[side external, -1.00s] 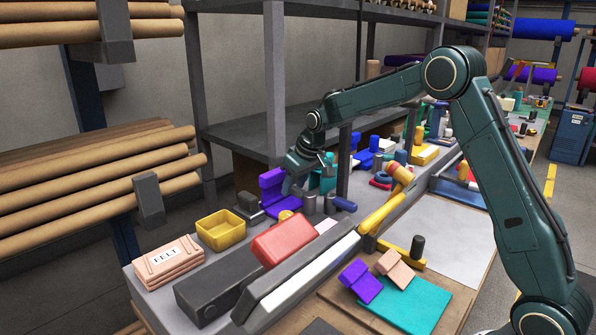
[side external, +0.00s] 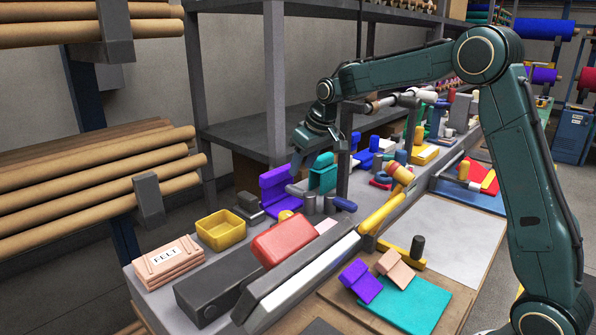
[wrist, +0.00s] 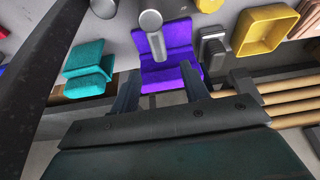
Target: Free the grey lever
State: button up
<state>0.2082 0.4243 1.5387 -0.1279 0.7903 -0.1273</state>
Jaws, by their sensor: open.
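A dark grey block with a raised part (side external: 247,205), which may be the grey lever, stands left of a folded purple felt piece (side external: 275,190). In the wrist view the dark grey piece (wrist: 214,48) is right of the purple felt (wrist: 168,42) and apart from my fingers. I cannot tell for certain which grey part is the lever. My gripper (side external: 296,168) hangs above and just behind the purple felt, its fingers apart. In the wrist view my open gripper (wrist: 158,75) has a finger near each lower side of the purple felt, with nothing visibly held.
A folded teal felt piece (side external: 322,176) stands right of the purple one. A yellow tray (side external: 221,230) and a red block (side external: 284,238) are nearer the camera. A shelf post (side external: 276,90) rises behind.

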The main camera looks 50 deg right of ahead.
jog(key=v, duration=0.6)
jog(key=shift+r, duration=0.2)
jog(key=shift+s, duration=0.1)
jog(key=s+a+r, duration=0.2)
jog(key=s+a, duration=0.1)
jog(key=s, duration=0.6)
jog(key=s+a+r, duration=0.2)
jog(key=s+a, duration=0.2)
jog(key=s, duration=0.4)
jog(key=s+a+f, duration=0.1)
jog(key=s+f, duration=0.2)
jog(key=s, duration=0.5)
jog(key=s+a+f+t, duration=0.1)
jog(key=s+f, duration=0.2)
jog(key=s, duration=0.6)
jog(key=shift+s, duration=0.1)
